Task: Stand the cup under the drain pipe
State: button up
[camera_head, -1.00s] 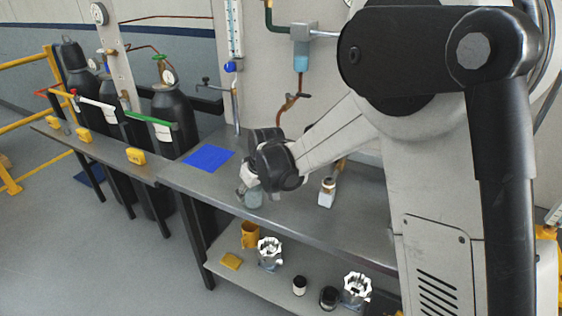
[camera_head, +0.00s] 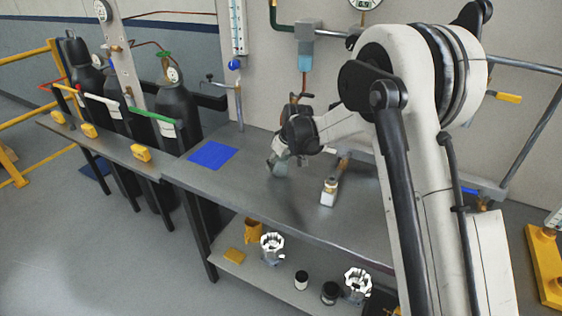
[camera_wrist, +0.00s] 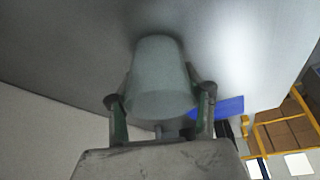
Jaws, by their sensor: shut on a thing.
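My gripper (camera_head: 281,158) is shut on a pale grey-green cup (camera_head: 277,168), just above or at the worktop; the head view does not settle which. In the wrist view the cup (camera_wrist: 158,75) sits between the two fingers, which touch its sides. Two pipes show at the wall: a copper pipe (camera_head: 304,84) below a light-blue vessel, its lower end hidden behind my arm, and a thin grey pipe (camera_head: 239,108) below a blue-handled valve. I cannot tell which is the drain pipe. The cup is in front of the copper pipe, slightly left.
A blue mat (camera_head: 212,155) lies to the left. The lower shelf (camera_head: 284,288) holds jars and yellow items. Gas cylinders (camera_head: 176,105) stand at left. Worktop between mat and gripper is clear.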

jog(key=shift+w+d, duration=0.3)
jog(key=shift+w, duration=0.2)
jog(key=shift+s+f, duration=0.1)
jog(key=shift+f, duration=0.2)
jog(key=shift+f, duration=0.2)
jog(key=o, duration=1.2)
jog(key=shift+r, duration=0.15)
